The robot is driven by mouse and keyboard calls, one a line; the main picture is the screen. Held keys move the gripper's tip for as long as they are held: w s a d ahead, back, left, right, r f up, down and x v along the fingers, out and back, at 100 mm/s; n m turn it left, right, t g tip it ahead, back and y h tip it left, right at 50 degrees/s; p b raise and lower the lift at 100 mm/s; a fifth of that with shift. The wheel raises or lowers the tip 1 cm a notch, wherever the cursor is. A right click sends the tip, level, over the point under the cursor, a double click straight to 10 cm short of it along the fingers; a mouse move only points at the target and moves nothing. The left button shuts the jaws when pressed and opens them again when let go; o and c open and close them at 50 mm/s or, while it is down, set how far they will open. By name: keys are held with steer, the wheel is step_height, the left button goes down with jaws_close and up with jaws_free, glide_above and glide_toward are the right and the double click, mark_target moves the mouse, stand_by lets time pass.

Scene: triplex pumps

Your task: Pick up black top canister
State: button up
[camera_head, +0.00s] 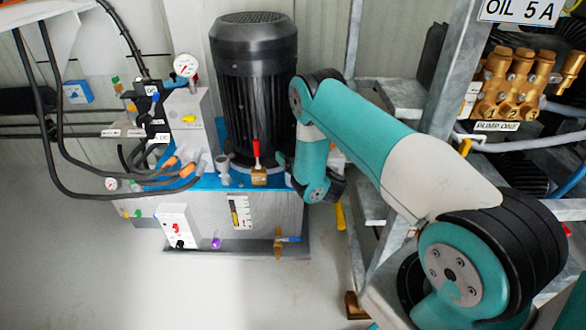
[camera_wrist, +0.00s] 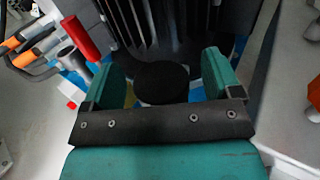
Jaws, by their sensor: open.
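The black top canister (camera_wrist: 162,84) shows in the wrist view as a round, dark lid seen from above. My gripper (camera_wrist: 160,76) is open, with one teal finger to the left of the lid and one to the right. The lid appears between the fingers, with a gap on each side. I cannot tell how far the fingertips reach down beside it. The near edge of the lid is close to the dark bar of my gripper. In the head view my arm hides most of the canister and the gripper.
A large black finned motor (camera_head: 254,75) stands right behind on the blue-topped pump unit (camera_head: 245,178). A red-handled valve (camera_head: 258,166) stands close on the left, also in the wrist view (camera_wrist: 80,38). A grey metal frame (camera_head: 455,70) rises on the right. Hoses hang at left.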

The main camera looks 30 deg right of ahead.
steer(key=c, duration=1.4)
steer(key=shift+r, duration=0.1)
